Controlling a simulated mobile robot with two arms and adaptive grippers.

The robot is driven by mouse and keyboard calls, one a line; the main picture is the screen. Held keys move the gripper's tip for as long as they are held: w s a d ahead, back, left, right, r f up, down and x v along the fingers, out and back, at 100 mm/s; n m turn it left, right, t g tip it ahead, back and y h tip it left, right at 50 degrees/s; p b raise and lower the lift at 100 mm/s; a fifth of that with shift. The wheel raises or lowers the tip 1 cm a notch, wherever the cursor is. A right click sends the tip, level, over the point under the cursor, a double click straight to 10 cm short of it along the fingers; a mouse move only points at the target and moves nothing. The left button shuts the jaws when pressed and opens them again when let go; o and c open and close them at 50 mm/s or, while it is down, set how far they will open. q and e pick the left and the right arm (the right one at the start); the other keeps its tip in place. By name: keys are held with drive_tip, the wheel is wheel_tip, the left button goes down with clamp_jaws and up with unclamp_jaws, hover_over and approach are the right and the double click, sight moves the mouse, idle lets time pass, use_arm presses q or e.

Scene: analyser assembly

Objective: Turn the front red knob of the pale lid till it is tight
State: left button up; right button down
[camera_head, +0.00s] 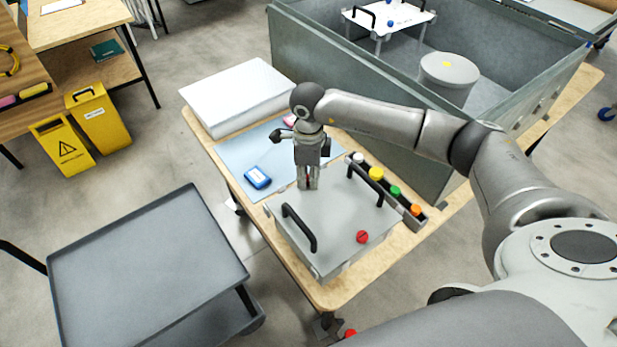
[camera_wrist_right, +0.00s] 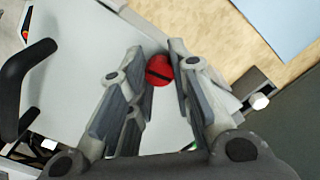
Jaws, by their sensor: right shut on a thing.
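The pale lid (camera_head: 328,222) lies flat on its box near the table's front corner and has two black handles. One red knob (camera_head: 362,237) shows uncovered on the lid's near right part. My right gripper (camera_head: 308,186) points down at the lid's far left part. In the right wrist view its fingers (camera_wrist_right: 161,62) are shut on another red knob (camera_wrist_right: 159,71) with a dark slot across its top. That knob is mostly hidden by the fingers in the head view. My left gripper is not in view.
A narrow tray (camera_head: 421,222) with coloured caps runs along the lid's right side. A blue device (camera_head: 257,178) lies on a pale blue mat (camera_head: 232,154). A white box (camera_head: 237,93) and a large grey bin (camera_head: 345,70) stand beyond. A grey cart (camera_head: 150,275) stands left.

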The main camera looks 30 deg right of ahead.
drive_tip(key=shift+m+b, duration=0.35)
drive_tip(key=shift+m, duration=0.55)
drive_tip(key=c, duration=1.3)
unclamp_jaws()
drive_tip(key=shift+o, duration=0.2)
drive_tip(key=shift+r, duration=0.15)
wheel_tip(320, 180, up, 12)
drive_tip(key=shift+f, duration=0.2)
